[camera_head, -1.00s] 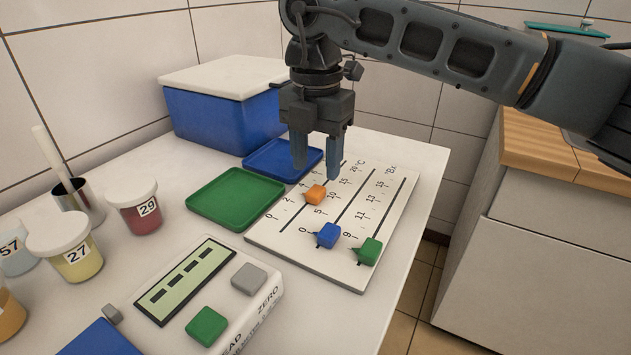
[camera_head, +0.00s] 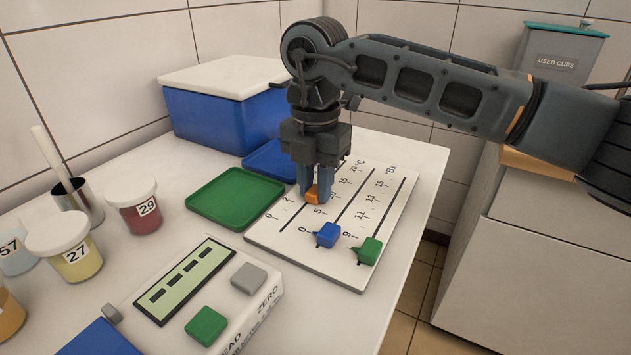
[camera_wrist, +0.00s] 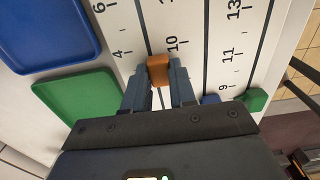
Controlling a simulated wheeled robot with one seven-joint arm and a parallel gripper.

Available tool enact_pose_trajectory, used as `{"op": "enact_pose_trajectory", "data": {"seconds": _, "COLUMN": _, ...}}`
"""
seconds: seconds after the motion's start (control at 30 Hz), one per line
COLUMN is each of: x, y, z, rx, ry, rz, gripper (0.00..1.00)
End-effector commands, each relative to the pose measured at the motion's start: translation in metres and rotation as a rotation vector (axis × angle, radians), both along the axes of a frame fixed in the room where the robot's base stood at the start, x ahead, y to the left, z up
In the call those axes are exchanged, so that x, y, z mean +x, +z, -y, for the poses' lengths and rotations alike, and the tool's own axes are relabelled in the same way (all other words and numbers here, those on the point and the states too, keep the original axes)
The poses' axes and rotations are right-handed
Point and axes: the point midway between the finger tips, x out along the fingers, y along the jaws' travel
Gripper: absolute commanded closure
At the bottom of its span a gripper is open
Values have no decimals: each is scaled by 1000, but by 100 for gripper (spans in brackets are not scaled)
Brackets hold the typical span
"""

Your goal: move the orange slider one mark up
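The orange slider (camera_head: 312,197) sits on the leftmost track of the white scale board (camera_head: 290,252). My gripper (camera_head: 314,196) is lowered over it, with one finger on each side and the slider filling the gap. In the wrist view the orange slider (camera_wrist: 159,70) is between the fingertips, which look to be against its sides; it is near the printed 4. The slider's pointer tip and exact mark are hidden or too small to tell. The blue slider (camera_head: 326,235) and green slider (camera_head: 368,250) sit low on the other tracks.
A green tray (camera_head: 236,197) and a blue tray (camera_head: 262,158) lie left of the board. A blue box with white lid (camera_head: 222,72) stands behind. A display device (camera_head: 190,280) is in front, with sample cups (camera_head: 72,250) at left.

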Motion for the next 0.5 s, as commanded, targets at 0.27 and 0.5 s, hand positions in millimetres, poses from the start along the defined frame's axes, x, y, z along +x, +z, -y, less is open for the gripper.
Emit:
{"op": "enact_pose_trajectory", "data": {"seconds": 0.27, "x": 0, "y": 0, "z": 0, "rx": 0, "ry": 0, "rz": 0, "gripper": 100}}
{"op": "enact_pose_trajectory", "data": {"seconds": 0.5, "x": 0, "y": 0, "z": 0, "rx": -1, "ry": 0, "rz": -1, "gripper": 100}}
